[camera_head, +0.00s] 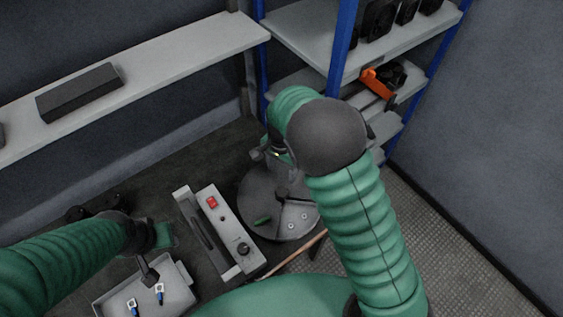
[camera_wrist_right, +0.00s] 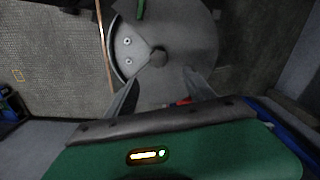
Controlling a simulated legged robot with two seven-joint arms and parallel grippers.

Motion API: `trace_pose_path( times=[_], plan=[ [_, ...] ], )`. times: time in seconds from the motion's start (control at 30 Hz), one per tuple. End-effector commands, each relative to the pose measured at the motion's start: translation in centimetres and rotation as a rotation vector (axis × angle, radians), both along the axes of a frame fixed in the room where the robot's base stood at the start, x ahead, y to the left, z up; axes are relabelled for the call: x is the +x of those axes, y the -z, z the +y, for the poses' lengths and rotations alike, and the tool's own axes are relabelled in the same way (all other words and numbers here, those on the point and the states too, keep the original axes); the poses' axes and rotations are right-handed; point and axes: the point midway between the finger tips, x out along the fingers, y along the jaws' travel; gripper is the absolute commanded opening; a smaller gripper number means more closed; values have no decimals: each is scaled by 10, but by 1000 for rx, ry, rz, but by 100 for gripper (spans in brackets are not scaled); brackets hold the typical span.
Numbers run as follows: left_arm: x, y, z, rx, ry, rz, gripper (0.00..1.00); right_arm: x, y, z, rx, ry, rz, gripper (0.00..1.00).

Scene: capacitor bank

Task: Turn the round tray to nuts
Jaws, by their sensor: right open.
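The round tray (camera_head: 252,197) is a grey disc with compartments on the dark bench, partly hidden by my right arm. Two nuts (camera_head: 291,226) lie in its near right section, and a green piece (camera_head: 262,221) lies in another. In the right wrist view the tray (camera_wrist_right: 185,28) shows its central hub, the nuts (camera_wrist_right: 127,41) and the green piece (camera_wrist_right: 140,10). My right gripper (camera_wrist_right: 163,77) is open over the tray, its fingers spread below the hub in that view; contact is unclear. My left gripper (camera_head: 148,270) is above a light bin (camera_head: 178,291); its jaws are unclear.
A light control box (camera_head: 229,232) with a red switch (camera_head: 212,202) and a dark knob stands left of the round tray. Blue-and-white parts lie in the bin. A blue-post shelf (camera_head: 345,40) with an orange item (camera_head: 378,84) rises behind my right arm.

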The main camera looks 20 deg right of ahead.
Motion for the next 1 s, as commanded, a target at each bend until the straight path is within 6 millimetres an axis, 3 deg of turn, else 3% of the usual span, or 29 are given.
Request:
trace_pose_path(
  times=[0.1,0.23,0.77,0.87,1.0],
  plan=[
    [0,1,0,0,0,0,36,2,-26,1,1,-1,-4,62],
    [0,2,0,0,0,0,36,1,-40,0,0,-1,-1,62],
    [0,1,0,0,0,0,36,-3,-44,-2,4,-16,-4,62],
    [0,1,0,0,0,0,36,-25,-51,-16,16,-131,-30,62],
    [0,2,0,0,0,0,36,-84,-63,-39,-2,-483,-119,62]
  ],
)
